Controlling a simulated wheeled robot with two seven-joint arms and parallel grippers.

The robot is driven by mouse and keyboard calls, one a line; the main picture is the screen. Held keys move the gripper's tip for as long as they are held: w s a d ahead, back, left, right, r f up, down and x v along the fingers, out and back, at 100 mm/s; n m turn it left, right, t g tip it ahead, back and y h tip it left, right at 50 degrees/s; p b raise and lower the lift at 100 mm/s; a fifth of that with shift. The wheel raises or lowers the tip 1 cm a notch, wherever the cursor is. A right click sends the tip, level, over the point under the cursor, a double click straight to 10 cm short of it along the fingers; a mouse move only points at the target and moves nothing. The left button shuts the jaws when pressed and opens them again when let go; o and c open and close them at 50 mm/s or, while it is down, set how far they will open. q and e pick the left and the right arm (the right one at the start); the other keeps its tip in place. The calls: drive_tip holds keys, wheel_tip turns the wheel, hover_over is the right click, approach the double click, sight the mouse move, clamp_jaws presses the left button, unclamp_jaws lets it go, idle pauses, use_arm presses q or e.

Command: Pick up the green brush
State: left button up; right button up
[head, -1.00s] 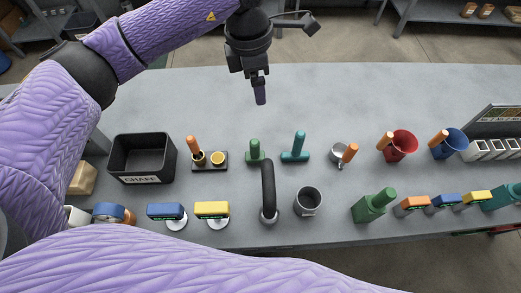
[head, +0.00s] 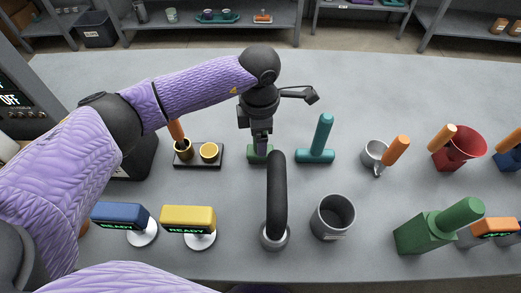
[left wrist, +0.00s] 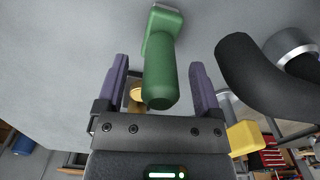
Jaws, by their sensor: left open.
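The green brush (head: 259,153) sits on the grey table, its upright handle mostly hidden behind my left gripper in the head view. In the left wrist view the green brush (left wrist: 160,75) shows its handle between the two purple fingers, with its wider block beyond the fingertips. My left gripper (head: 262,145) is open, and its fingers (left wrist: 158,75) stand one on each side of the handle. Gaps show on both sides in the wrist view. My right gripper is not in view.
A black curved post (head: 277,195) stands close in front of the brush. A teal brush (head: 316,150) is to the right. A black tray with two cups (head: 199,163) is to the left.

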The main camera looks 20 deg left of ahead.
use_arm(q)
drive_tip(key=shift+f, duration=0.85)
drive_tip(key=shift+r, duration=0.15)
clamp_jaws()
